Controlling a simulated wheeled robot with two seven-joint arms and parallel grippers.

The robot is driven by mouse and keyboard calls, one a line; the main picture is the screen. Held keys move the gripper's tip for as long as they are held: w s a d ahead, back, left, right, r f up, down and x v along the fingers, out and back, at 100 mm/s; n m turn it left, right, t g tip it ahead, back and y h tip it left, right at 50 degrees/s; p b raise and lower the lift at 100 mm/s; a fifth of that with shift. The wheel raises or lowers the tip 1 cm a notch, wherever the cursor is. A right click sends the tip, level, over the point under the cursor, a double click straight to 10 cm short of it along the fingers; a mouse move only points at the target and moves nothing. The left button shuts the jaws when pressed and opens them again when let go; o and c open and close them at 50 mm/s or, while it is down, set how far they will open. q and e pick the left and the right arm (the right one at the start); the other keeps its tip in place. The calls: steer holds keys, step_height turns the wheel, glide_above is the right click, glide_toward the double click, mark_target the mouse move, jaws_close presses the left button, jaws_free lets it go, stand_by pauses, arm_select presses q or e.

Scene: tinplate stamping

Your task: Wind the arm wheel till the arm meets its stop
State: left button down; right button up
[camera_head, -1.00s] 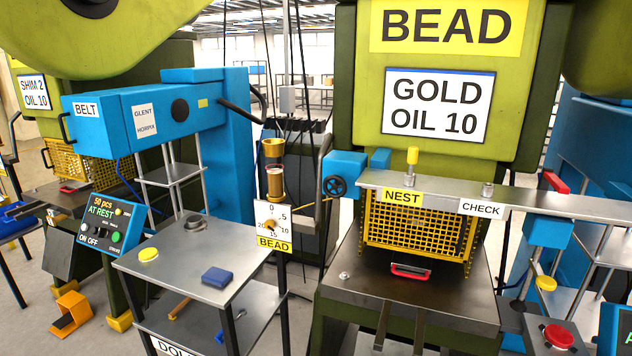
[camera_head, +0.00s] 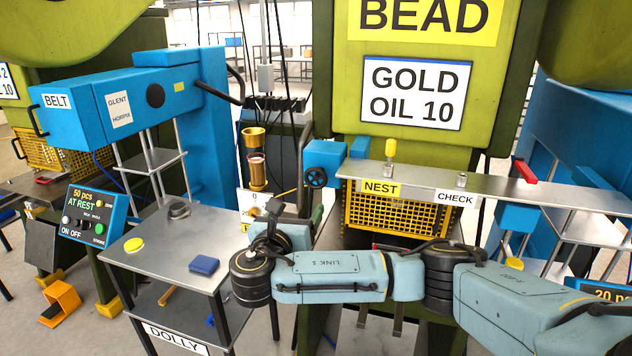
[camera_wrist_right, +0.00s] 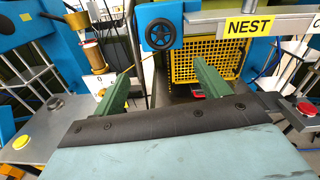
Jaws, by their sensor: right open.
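The wheel (camera_head: 316,177) is a small black spoked handwheel on a blue housing (camera_head: 326,153) at the left end of the grey bar (camera_head: 480,183) labelled NEST and CHECK. The wheel also shows in the right wrist view (camera_wrist_right: 160,34), just beyond the fingers. My right gripper (camera_head: 310,214) is below the wheel in the head view, its arm coming in from the right. In the right wrist view its two green fingers (camera_wrist_right: 163,78) are spread apart with nothing between them, and the wheel stands clear of them. My left gripper is not in view.
A grey dolly table (camera_head: 150,245) with a blue block (camera_head: 203,265) and yellow button (camera_head: 134,245) stands left. A brass-topped post (camera_head: 256,165) rises left of the wheel. A yellow mesh guard (camera_head: 395,213) hangs under the bar. The green BEAD press (camera_head: 340,60) stands behind.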

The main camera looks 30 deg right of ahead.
mark_target(315, 182)
steer(key=x, duration=0.8)
steer(key=r+x, duration=0.1)
steer(key=x, duration=0.2)
steer(key=shift+w+d+r, duration=0.1)
steer(key=shift+w+d, duration=0.05)
steer(key=shift+d, duration=0.3)
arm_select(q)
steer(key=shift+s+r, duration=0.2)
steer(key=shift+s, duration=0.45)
arm_select(e)
steer(key=shift+w+d, duration=0.45)
steer(key=shift+d, duration=0.05)
steer(key=shift+c, duration=0.3)
steer(key=c, duration=0.9)
